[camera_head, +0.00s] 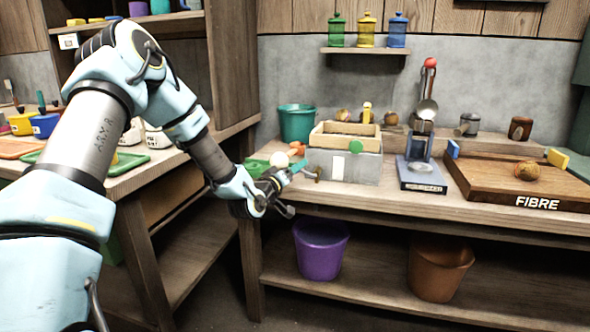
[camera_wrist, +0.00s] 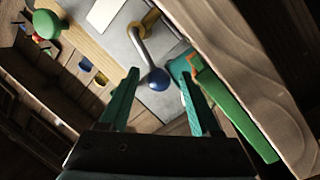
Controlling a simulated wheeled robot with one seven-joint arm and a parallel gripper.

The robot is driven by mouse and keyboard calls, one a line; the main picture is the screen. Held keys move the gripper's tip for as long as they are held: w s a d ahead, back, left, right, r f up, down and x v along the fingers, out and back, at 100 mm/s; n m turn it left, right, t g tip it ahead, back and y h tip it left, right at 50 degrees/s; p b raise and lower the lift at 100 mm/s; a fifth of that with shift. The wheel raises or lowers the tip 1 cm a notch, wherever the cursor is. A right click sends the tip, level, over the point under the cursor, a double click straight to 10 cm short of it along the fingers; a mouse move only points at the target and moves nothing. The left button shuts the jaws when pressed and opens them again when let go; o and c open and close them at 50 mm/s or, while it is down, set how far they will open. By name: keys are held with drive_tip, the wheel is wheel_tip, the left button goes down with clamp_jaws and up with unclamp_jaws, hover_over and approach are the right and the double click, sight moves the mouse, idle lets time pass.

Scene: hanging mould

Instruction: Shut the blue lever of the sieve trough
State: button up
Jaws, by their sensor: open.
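The sieve trough (camera_head: 343,169) is a grey box with a wooden frame on top, a white label and a green knob (camera_head: 355,147). It stands on the bench near its left end. In the wrist view its grey front (camera_wrist: 120,45) carries a bent metal lever with a blue ball end (camera_wrist: 158,78) and a brass-coloured pivot (camera_wrist: 150,20). In the head view the pivot (camera_head: 317,173) shows, but I cannot make out the blue ball. My gripper (camera_head: 300,167) is open in front of the trough's left side. In the wrist view the ball appears between its teal fingertips (camera_wrist: 157,70); contact is unclear.
A green tray (camera_wrist: 235,115) lies close to the right finger in the wrist view. The bench edge (camera_head: 400,213) runs below the trough. A sieve stand (camera_head: 422,175) and a FIBRE board (camera_head: 490,190) are to the right. Purple (camera_head: 320,250) and brown (camera_head: 438,272) buckets sit below.

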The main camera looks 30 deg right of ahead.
drive_tip(key=shift+w+d, duration=0.15)
drive_tip(key=shift+d, duration=0.2)
drive_tip(key=shift+c, duration=0.2)
clamp_jaws()
idle(1.0)
